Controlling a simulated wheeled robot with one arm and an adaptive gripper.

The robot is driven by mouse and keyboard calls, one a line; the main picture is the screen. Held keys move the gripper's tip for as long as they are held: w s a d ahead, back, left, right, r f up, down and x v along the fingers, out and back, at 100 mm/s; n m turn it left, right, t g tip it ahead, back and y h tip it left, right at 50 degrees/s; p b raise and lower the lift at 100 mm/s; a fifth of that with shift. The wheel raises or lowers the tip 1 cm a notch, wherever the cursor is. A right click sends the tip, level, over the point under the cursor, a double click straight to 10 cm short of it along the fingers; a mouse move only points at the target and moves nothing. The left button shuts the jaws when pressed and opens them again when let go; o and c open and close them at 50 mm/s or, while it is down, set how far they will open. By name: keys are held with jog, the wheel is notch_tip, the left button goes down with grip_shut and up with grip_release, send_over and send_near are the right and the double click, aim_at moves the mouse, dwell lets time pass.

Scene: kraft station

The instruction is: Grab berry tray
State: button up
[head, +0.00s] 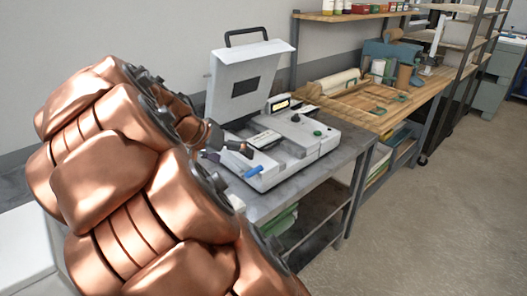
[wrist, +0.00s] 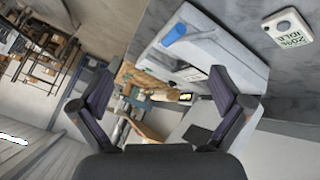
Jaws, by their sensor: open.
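I cannot make out a berry tray in either view. A white tabletop machine (head: 290,150) with its lid (head: 245,80) raised stands on a grey metal table (head: 265,205). It has a small lit display, a green button and a blue handle (head: 254,172). My gripper (head: 238,148) is at the machine's left side, partly behind my copper-coloured arm. In the wrist view my gripper (wrist: 160,85) is open, with nothing seen between its fingers. The machine (wrist: 205,55) and its blue handle (wrist: 174,33) show beyond the fingers. My arm hides the table's left part.
A wooden workbench (head: 428,93) with wooden frames, cups and a blue-grey item adjoins at the right. Shelves (head: 345,15) with jars are above it. A small white device (wrist: 288,27) with a display lies on the grey surface. The floor (head: 440,210) at right is clear.

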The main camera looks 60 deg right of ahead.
jog(key=w+d+f+m+g+h+b, duration=0.1)
jog(key=w+d+m+b, duration=0.1)
jog(key=d, duration=0.3)
jog(key=w+d+f+m+h+b, duration=0.1)
jog(key=w+d+h, duration=0.15)
jog(key=d, duration=0.25)
jog(key=m+h+b, duration=0.2)
jog(key=m+b, duration=0.1)
jog(key=b, duration=0.1)
send_near(258, 141)
jog(key=shift+s+d, duration=0.25)
jog(key=shift+d, duration=0.35)
jog(key=shift+s+d, duration=0.3)
jog(key=shift+d, duration=0.35)
jog(key=shift+p+x, duration=0.7)
jog(key=shift+x, duration=0.7)
jog(key=shift+f+p+x, duration=0.25)
jog(key=shift+p+x, duration=0.25)
jog(key=shift+x, duration=0.7)
jog(key=shift+f+p+x, duration=0.25)
jog(key=shift+p+x, duration=0.2)
jog(key=shift+x, duration=0.7)
jog(key=shift+w+a, duration=0.15)
jog(key=shift+w, duration=0.05)
jog(key=shift+c, duration=0.2)
jog(key=c, duration=1.3)
